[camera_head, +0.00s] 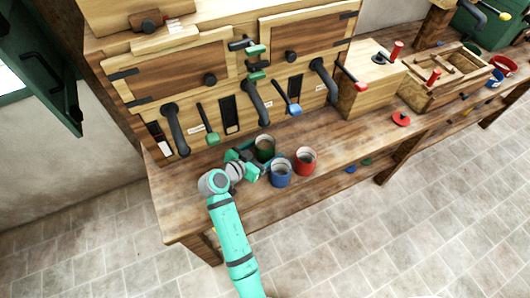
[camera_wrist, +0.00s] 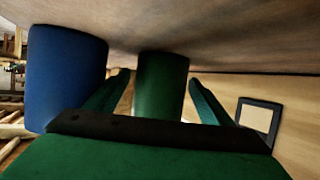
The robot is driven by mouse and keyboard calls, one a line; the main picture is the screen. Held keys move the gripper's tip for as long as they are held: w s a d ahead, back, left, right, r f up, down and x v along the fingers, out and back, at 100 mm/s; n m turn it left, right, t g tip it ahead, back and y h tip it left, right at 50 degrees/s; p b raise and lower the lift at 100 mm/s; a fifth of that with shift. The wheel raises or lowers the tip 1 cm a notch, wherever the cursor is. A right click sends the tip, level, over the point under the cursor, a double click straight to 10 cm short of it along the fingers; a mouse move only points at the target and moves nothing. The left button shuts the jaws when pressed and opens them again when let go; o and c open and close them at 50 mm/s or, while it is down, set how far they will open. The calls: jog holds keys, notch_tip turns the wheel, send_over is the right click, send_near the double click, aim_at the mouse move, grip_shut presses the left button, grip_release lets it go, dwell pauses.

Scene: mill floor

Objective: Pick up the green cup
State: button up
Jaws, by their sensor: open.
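The green cup (camera_head: 265,149) stands upright on the wooden workbench, behind a blue cup and a red cup. My gripper (camera_head: 249,152) is at the bench top on the left side of the green cup, low over the wood. In the wrist view the green cup (camera_wrist: 161,86) is straight ahead, between the two open fingers (camera_wrist: 160,92). A gap shows on its right side; on its left the finger is close, and I cannot tell whether it touches. The lower middle of the wrist view is filled by my gripper's body.
The blue cup (camera_head: 281,173) stands close in front of the green cup, and the red cup (camera_head: 305,160) is to its right. A wooden cabinet with levers and dark handles (camera_head: 257,101) rises behind. The bench (camera_head: 180,205) is clear at its left front.

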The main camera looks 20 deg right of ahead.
jog(key=c, duration=1.3)
jog(key=shift+o, duration=0.2)
jog(key=shift+r, duration=0.1)
